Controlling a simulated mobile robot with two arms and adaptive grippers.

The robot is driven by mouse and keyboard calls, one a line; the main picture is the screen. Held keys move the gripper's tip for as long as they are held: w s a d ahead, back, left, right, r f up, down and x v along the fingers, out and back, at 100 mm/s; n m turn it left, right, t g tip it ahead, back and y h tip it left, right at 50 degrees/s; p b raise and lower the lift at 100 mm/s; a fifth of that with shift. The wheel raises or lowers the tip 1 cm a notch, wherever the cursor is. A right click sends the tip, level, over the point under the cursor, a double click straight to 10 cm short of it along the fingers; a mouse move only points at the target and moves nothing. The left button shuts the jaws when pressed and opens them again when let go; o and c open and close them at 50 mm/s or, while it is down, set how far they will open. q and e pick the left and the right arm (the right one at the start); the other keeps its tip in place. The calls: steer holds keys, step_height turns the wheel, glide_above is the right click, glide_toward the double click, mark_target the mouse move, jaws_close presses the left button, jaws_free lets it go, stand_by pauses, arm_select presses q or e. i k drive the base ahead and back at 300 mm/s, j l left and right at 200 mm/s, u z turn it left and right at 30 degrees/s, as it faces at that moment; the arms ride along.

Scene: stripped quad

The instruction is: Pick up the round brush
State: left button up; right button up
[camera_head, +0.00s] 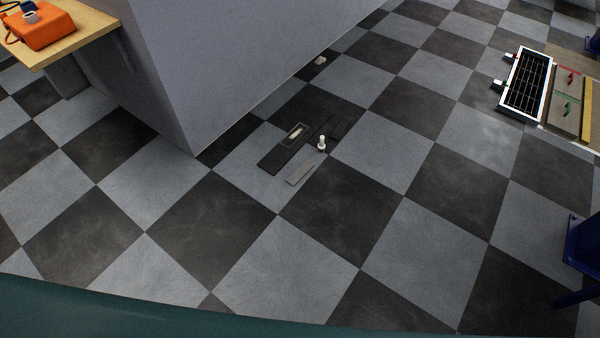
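No object shows clearly as a round brush. A small upright white object (321,143) with a wider base stands on the checkered floor near the wall corner; it is too small to tell whether it is the brush. A pale elongated item (296,133) lies in a small dark frame just to its left. Another small pale object (320,61) lies farther back by the wall foot; its kind is unclear. Neither of my grippers is in view.
A dark flat strip (283,155) and a grey flat piece (300,173) lie by the white object. A grey wall (230,70) rises behind. A black grille (527,82) lies right. The front floor is clear.

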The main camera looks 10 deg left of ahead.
mark_target(321, 145)
steer(key=i+z, duration=0.1)
steer(key=i, duration=0.9)
